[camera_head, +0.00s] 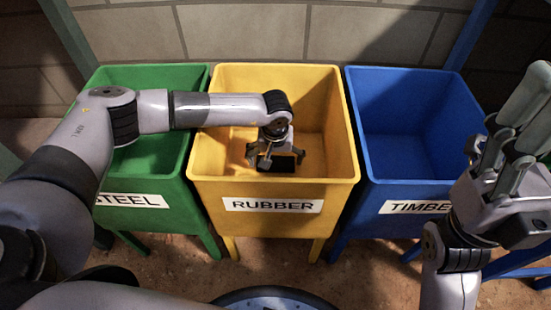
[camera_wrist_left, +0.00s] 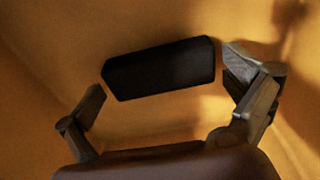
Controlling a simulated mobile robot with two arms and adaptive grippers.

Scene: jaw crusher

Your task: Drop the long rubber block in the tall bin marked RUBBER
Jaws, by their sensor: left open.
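The long rubber block (camera_head: 277,167) is black and shows inside the yellow bin marked RUBBER (camera_head: 203,180), below my left gripper (camera_head: 279,159). In the left wrist view the block (camera_wrist_left: 160,68) lies slightly tilted between the open fingertips of my left gripper (camera_wrist_left: 164,77), with gaps at both ends and yellow bin surface behind it. I cannot tell whether it rests on the bin floor or is in the air. My right gripper (camera_head: 517,125) is at the right edge, fingers up, away from the block; its opening is unclear.
A green bin marked STEEL (camera_head: 180,195) stands left of the yellow bin. A blue bin marked TIMBER, its label partly hidden (camera_head: 385,180), stands to the right. A block wall (camera_head: 250,35) is behind them. My left arm reaches over the green bin.

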